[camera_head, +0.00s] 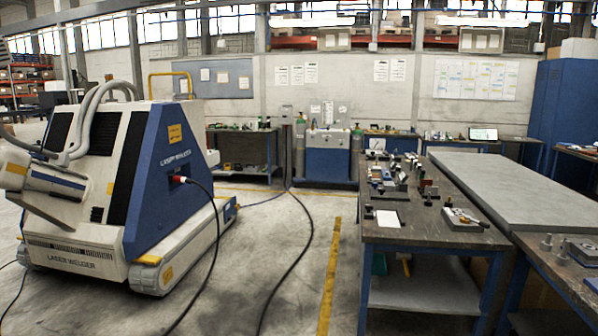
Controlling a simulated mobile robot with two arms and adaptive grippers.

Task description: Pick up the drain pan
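I cannot make out a drain pan in the head view. A workbench (432,228) with a dark top stands at right of centre and carries many small parts, too small to name. A flat white item (388,219) lies near its front left. A greenish item (379,264) is partly hidden on its lower shelf (425,294). Neither of my grippers is in view.
A large white and blue laser welder (115,180) fills the left, with black cables trailing over the floor. Open floor with a yellow line (330,275) lies between it and the workbench. A grey-topped table (520,190) adjoins on the right.

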